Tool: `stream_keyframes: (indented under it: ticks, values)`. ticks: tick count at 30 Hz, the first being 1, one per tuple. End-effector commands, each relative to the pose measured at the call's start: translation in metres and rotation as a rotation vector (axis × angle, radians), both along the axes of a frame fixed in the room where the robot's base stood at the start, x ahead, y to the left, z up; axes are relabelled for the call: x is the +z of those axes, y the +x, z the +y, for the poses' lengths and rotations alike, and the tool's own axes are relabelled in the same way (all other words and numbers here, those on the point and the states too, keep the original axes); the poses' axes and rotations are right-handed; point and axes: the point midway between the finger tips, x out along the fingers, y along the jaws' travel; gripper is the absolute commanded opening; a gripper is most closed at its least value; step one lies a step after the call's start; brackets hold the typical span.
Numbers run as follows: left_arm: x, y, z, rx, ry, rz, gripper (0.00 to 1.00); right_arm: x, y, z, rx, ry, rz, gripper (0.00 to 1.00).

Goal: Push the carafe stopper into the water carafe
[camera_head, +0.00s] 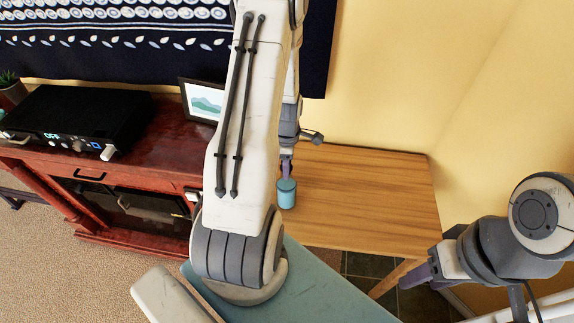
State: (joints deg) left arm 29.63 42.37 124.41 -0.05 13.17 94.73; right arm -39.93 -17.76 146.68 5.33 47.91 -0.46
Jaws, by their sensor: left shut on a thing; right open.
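A small teal cylinder (287,196) with a paler green top stands upright on the wooden table. I cannot tell whether it is the water carafe or another vessel. My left gripper (287,169) points down at the cylinder's top, overlapping its far edge in the picture. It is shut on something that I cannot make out. I cannot tell whether it touches the cylinder. No carafe stopper can be made out; my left arm covers much of the middle of the view. My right gripper (415,277) is open and empty, off the table's front right corner.
The wooden table (375,195) is bare to the right of the cylinder. A red cabinet (155,160) at the left carries a black device (75,120) and a framed picture (203,101). A yellow wall (400,80) closes the back and right.

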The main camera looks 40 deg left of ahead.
Motion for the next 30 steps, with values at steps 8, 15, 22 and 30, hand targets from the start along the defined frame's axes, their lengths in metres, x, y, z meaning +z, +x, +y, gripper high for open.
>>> stream_keyframes:
  ticks: [8, 15, 22, 30]
  values:
    - [0.0002, 0.0, 0.0, 0.0, 0.0, 0.0, 0.0, 0.0002, 0.0, 0.0, 0.0, 0.0, 0.0, 0.5]
    - [-0.0027, 0.0, 0.0, 0.0, 0.0, 0.0, 0.0, -0.0021, 0.0, 0.0, 0.0, 0.0, 0.0, 0.5]
    - [-0.0077, 0.0001, 0.0001, 0.0, 0.0, 0.0, 0.0, -0.0059, 0.0, 0.0, 0.0, 0.0, 0.0, 0.5]
    - [-0.0076, 0.0001, 0.0001, 0.0, 0.0, 0.0, 0.0, -0.0056, 0.0, 0.0, 0.0, 0.0, 0.0, 0.5]
